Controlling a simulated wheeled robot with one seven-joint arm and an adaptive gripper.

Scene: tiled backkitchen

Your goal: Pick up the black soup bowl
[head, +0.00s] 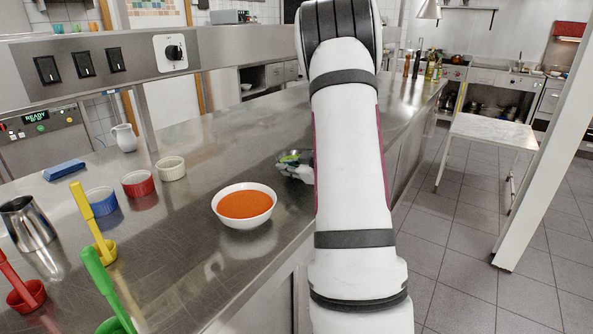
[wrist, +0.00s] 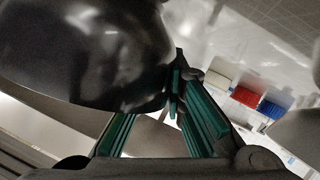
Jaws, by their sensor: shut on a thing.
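The black soup bowl (wrist: 85,50) fills the upper left of the wrist view, glossy, dark and very near the camera. My gripper (wrist: 174,88), with green-padded fingers, is shut on the bowl's edge at the bowl's right side. The bowl hides part of the left finger. In the head view my white arm covers most of this area. A small dark and green shape shows just left of the arm, over the counter, too small to tell apart. I cannot tell whether the bowl touches the counter.
A white bowl of orange soup (head: 245,205) stands on the steel counter left of my arm. Blue (head: 101,200), red (head: 138,184) and white (head: 171,168) ramekins stand farther left. Yellow (head: 93,222) and green (head: 106,290) handled tools stand near the front left. A white jug (head: 124,138) is behind.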

